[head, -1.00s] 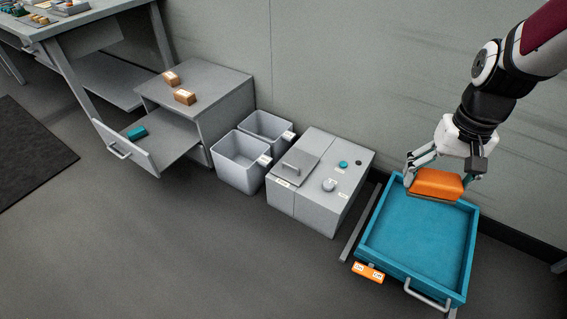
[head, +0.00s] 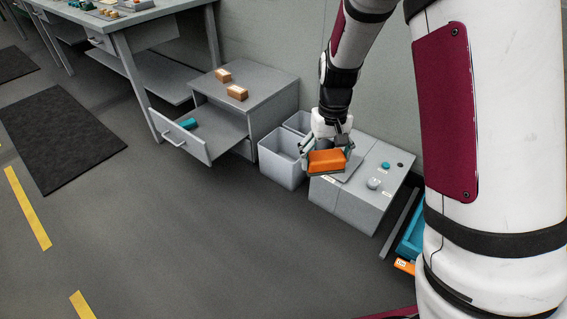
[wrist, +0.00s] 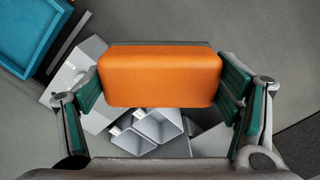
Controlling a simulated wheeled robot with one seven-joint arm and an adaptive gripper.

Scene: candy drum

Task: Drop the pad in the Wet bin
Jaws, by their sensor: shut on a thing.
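The orange pad (head: 327,161) with a grey underside is held in my gripper (head: 327,158), above the left part of the grey box in the head view. In the wrist view the pad (wrist: 160,78) sits between the two teal-lined fingers. Two light grey open bins stand beside the grey box: the front bin (head: 281,164) and the rear bin (head: 297,122), partly hidden by my gripper. In the wrist view the bins (wrist: 148,132) show below the pad. Their labels are not readable here, so I cannot tell which is Wet.
The grey box (head: 345,205) with a knob and buttons stands right of the bins. A teal tray (head: 410,240) is mostly hidden behind my arm. A grey cabinet (head: 262,88) with an open drawer stands left. The floor in front is clear.

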